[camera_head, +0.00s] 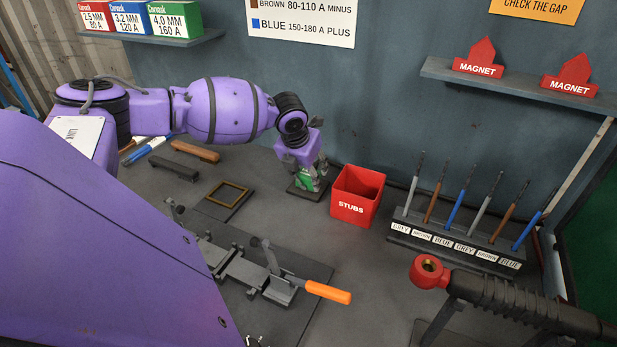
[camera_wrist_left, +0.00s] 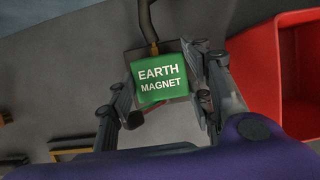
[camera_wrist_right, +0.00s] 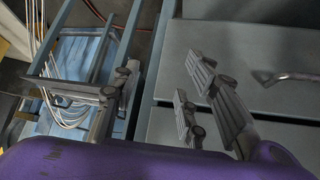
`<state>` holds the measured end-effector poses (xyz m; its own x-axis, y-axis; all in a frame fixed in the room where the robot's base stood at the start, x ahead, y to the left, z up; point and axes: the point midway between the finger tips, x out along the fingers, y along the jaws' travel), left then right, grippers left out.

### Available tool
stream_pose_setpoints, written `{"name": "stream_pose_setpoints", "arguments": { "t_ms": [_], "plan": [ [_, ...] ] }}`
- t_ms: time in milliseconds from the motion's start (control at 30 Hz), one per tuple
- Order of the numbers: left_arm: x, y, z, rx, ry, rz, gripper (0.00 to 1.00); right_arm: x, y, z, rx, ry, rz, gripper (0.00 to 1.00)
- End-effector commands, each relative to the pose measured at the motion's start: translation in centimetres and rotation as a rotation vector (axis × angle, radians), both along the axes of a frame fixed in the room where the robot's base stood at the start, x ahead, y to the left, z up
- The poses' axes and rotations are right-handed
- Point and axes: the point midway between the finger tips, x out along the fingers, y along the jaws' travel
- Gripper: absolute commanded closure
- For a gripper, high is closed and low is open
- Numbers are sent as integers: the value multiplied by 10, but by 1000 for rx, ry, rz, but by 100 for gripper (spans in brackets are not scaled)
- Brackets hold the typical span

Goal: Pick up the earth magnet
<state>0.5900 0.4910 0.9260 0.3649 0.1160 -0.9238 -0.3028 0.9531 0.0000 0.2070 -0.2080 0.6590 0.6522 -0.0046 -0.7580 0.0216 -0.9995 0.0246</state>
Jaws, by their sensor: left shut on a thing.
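The earth magnet (camera_wrist_left: 160,84) is a green block with white "EARTH MAGNET" lettering, and a dark cable meets its far side in the left wrist view. My left gripper (camera_wrist_left: 165,100) has a finger on each side of it and is shut on it. In the head view the green of the magnet (camera_head: 304,181) shows partly behind the fingers of my left gripper (camera_head: 312,172), low over a dark plate at the back of the bench. My right gripper (camera_wrist_right: 160,95) is open and empty in the right wrist view, away from the magnet.
A red STUBS bin (camera_head: 356,195) stands just right of the magnet. A labelled rod rack (camera_head: 455,243) is farther right. A clamp with an orange handle (camera_head: 328,292) lies in front. Two red MAGNET pieces (camera_head: 478,60) sit on a wall shelf. Drawers (camera_wrist_right: 245,75) lie below my right gripper.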

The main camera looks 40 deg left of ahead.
Motion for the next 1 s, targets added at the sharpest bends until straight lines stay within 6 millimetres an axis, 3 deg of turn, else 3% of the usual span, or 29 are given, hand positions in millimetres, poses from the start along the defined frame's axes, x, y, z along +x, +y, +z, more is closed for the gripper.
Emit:
{"name": "stream_pose_setpoints", "arguments": {
  "t_ms": [33, 200, 567, 1000],
  "plan": [
    [0, 0, -1, 0, 1, 0, 80, 0, 0, 0, 0, 0, 0, 60],
    [-1, 0, -1, -1, 2, 0, 100, 0, 0, 0, 0, 0, 0, 60],
    [1, 0, 8, 1, -4, 0, 100, 0, 0, 0, 0, 0, 0, 60],
    [1, 0, 84, 2, -7, 0, 100, 1, 0, 1, 0, -1, 0, 60]
  ]
}}
